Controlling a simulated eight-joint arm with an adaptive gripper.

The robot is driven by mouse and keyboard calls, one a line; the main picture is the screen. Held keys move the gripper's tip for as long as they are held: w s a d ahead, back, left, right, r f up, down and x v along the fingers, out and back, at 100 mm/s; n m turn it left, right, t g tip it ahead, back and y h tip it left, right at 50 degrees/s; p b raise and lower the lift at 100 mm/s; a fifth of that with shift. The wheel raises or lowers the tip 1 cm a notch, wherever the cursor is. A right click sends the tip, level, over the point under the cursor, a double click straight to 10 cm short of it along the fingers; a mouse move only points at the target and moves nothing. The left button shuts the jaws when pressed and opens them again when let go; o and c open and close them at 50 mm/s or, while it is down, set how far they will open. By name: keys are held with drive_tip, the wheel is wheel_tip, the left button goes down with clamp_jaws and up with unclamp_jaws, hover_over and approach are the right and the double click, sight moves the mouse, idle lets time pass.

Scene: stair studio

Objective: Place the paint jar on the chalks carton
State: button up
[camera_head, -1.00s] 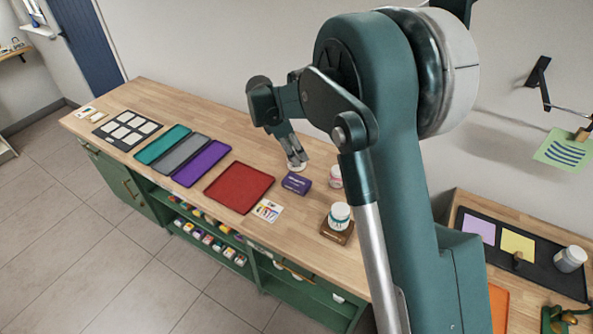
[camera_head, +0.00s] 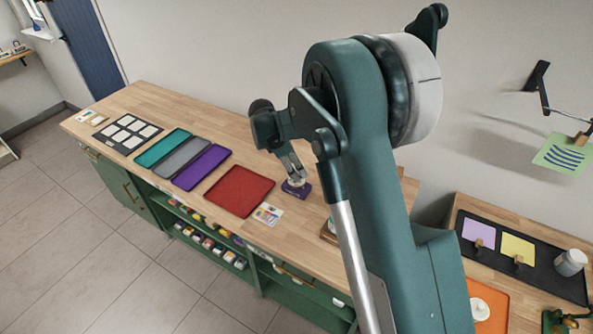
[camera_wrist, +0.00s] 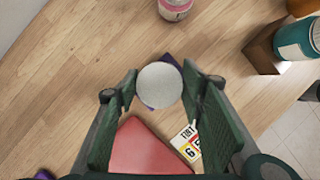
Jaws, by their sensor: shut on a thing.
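The paint jar (camera_wrist: 160,86) shows from above as a round white lid in the wrist view. My gripper (camera_wrist: 161,92) is shut on it, with one finger on each side. The purple carton, which looks like the chalks carton (camera_head: 289,193), lies on the bench behind the red tray. In the head view the jar (camera_head: 297,181) is at the carton's top. I cannot tell whether they touch. In the wrist view the jar hides most of the carton (camera_wrist: 171,59), and only purple edges show around it.
The red tray (camera_head: 240,190) and a printed card (camera_head: 267,214) lie close by. A pink-labelled jar (camera_wrist: 175,8) and a brown block (camera_wrist: 264,50) with a teal jar (camera_wrist: 296,40) stand nearby. Purple (camera_head: 202,167), grey and teal trays lie to the left.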

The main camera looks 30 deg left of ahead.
drive_tip(key=shift+f, duration=0.65)
drive_tip(key=shift+f, duration=0.15)
drive_tip(key=o, duration=1.3)
drive_tip(key=v, duration=1.2)
